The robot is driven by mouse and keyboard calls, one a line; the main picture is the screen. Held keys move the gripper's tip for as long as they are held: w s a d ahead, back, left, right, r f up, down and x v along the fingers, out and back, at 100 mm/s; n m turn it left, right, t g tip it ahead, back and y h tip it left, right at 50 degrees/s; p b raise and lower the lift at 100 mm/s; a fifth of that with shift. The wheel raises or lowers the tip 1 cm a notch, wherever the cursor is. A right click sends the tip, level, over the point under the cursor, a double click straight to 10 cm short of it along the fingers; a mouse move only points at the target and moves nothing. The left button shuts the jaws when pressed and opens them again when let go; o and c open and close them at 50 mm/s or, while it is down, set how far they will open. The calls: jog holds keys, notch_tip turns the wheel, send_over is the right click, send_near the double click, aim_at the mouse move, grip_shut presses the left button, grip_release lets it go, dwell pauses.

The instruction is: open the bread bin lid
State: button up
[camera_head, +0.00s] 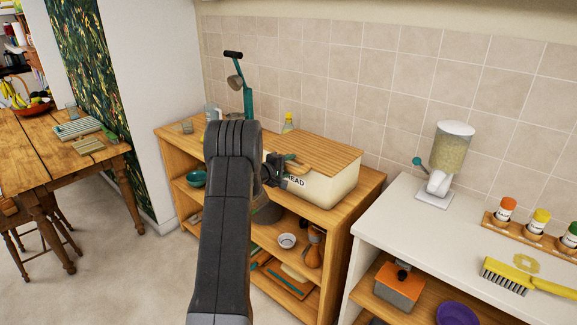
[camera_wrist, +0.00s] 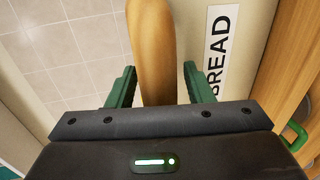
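The bread bin (camera_head: 338,188) is a cream box on the wooden cupboard; its label is partly hidden by my gripper in the head view. Its wooden lid (camera_head: 322,152) lies flat on top, shut. A wooden handle-like piece (camera_wrist: 155,45) of the lid's front shows between my fingers in the wrist view. My gripper (camera_head: 285,161) is at the front left of the lid; it also shows in the wrist view (camera_wrist: 159,72). Its green fingers are spread, one on each side of the wood, with a gap visible at the right finger. The label (camera_wrist: 220,50) reads BREAD.
A white counter (camera_head: 400,225) to the right holds a dispenser (camera_head: 449,160), spice jars and a yellow brush (camera_head: 507,277). A tiled wall is close behind.

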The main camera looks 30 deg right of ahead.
grip_shut()
jog(key=shift+r, duration=0.1)
